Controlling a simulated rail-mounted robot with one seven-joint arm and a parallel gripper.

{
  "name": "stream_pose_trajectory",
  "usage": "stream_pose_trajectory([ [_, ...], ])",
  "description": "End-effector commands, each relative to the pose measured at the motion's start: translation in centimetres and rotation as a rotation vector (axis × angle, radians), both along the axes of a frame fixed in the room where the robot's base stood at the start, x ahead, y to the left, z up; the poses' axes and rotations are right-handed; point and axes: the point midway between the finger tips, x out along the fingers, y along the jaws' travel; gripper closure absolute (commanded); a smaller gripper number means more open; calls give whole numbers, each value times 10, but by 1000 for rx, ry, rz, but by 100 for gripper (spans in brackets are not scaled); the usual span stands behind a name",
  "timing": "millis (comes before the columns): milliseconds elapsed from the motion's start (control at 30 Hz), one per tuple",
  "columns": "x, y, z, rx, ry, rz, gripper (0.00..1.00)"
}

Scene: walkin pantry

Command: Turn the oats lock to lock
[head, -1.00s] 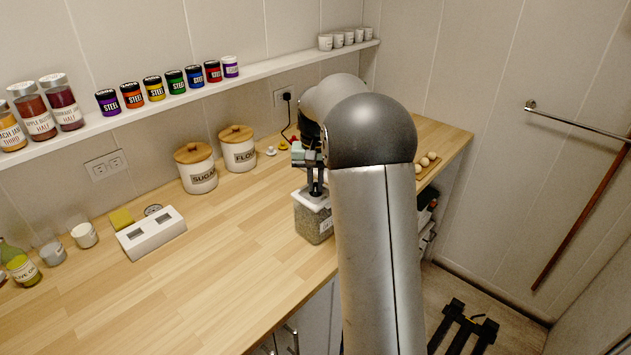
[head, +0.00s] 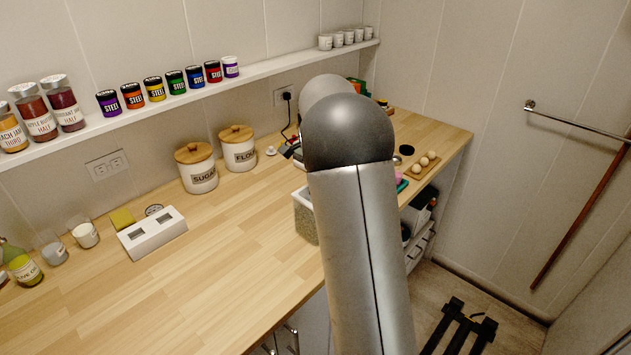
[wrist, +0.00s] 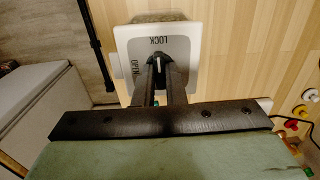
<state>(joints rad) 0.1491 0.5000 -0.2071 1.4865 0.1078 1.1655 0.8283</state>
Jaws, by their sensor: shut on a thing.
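The oats jar (head: 306,222) is a clear square container of grain near the counter's front edge, partly hidden behind my arm in the head view. In the wrist view its pale lid (wrist: 184,42) is marked LOCK at the top and OPEN at the left. The dark knob (wrist: 157,61) on the lid has a white line that appears to point toward LOCK. My gripper (wrist: 160,72) is shut on this knob, with its two fingers either side. In the head view my arm hides the gripper and knob.
Sugar (head: 196,168) and flour (head: 238,150) canisters stand behind, to the left. A white switch box (head: 152,233) sits farther left. Eggs on a board (head: 424,164) are to the right. The counter left of the jar is clear.

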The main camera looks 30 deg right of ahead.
Motion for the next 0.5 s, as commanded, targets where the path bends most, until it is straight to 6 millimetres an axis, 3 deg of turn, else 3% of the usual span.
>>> stream_pose_trajectory([
  [500, 0, 1, 0, 2, 1, -30, 100],
])
